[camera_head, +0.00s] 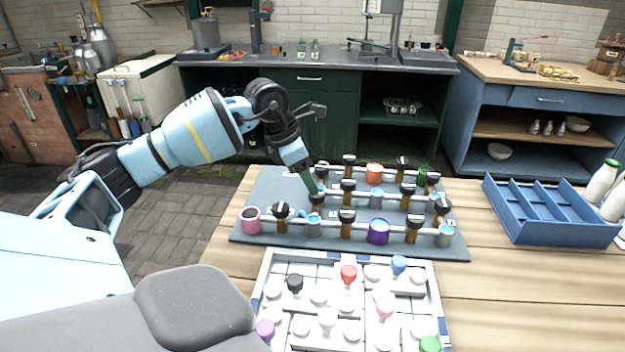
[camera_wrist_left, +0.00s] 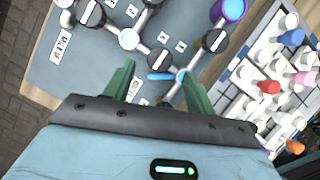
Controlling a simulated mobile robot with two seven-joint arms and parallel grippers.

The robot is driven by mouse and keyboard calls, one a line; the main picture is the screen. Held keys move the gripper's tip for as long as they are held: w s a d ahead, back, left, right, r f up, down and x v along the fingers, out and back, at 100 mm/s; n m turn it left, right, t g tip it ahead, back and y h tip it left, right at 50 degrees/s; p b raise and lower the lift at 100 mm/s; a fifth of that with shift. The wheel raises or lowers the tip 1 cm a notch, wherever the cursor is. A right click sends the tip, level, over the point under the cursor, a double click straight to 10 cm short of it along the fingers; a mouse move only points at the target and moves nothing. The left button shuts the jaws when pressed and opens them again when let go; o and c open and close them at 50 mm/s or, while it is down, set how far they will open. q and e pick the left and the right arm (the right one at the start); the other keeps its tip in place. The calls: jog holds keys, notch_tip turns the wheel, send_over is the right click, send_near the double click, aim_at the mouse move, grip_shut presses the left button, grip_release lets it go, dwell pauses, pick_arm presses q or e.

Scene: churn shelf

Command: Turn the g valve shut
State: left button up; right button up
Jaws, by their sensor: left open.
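A grey-blue board (camera_head: 265,190) on the wooden table carries rows of pipes with black-topped valves and coloured cups. The letters by the valves are too small to read, so I cannot tell which is g. My left gripper (camera_head: 312,190) reaches down at the middle row, by a black-topped valve (camera_head: 317,199). In the left wrist view its green fingers (camera_wrist_left: 158,88) are open, apart and empty. A black knob with a white bar (camera_wrist_left: 160,60) lies just beyond the gap between the fingertips, with a light blue piece (camera_wrist_left: 160,76) near it. Contact cannot be told. My right gripper is not in view.
A white tray (camera_head: 262,285) with coloured pegs stands in front of the board. A blue divided crate (camera_head: 550,235) and white bottles (camera_head: 600,185) are at the right. The table between board and crate is clear.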

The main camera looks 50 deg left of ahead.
pick_arm(q)
jog(key=shift+v, duration=1.7)
